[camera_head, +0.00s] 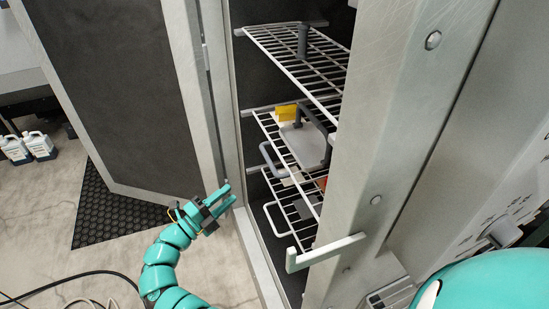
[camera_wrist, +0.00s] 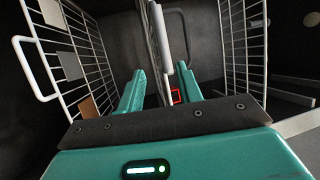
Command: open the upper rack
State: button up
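In the head view, wire racks sit at different heights inside the open cabinet: a top rack (camera_head: 290,62), a middle rack (camera_head: 262,118) with a grey looped handle (camera_head: 268,160), and a lower rack with a pale looped handle (camera_head: 270,222). I cannot tell which of these is the upper rack. My gripper (camera_head: 225,193) is outside the cabinet opening, left of the racks, pointing towards them. The wrist view is rolled sideways. There my gripper (camera_wrist: 160,82) has its fingers apart, with a rack (camera_wrist: 158,45) seen edge-on between them. Contact cannot be told.
The cabinet door (camera_head: 110,80) stands open at left. A yellow block (camera_head: 286,112) and a grey tray (camera_head: 307,143) lie on the middle rack. A thick post with a pale latch bar (camera_head: 325,252) borders the opening at right. Jugs (camera_head: 38,145) and a black mat (camera_head: 105,215) are on the floor.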

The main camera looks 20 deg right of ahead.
aim_at(268, 158)
jog(key=p+x, duration=0.4)
jog(key=x, duration=1.3)
jog(key=shift+d+f, duration=0.1)
grip_shut()
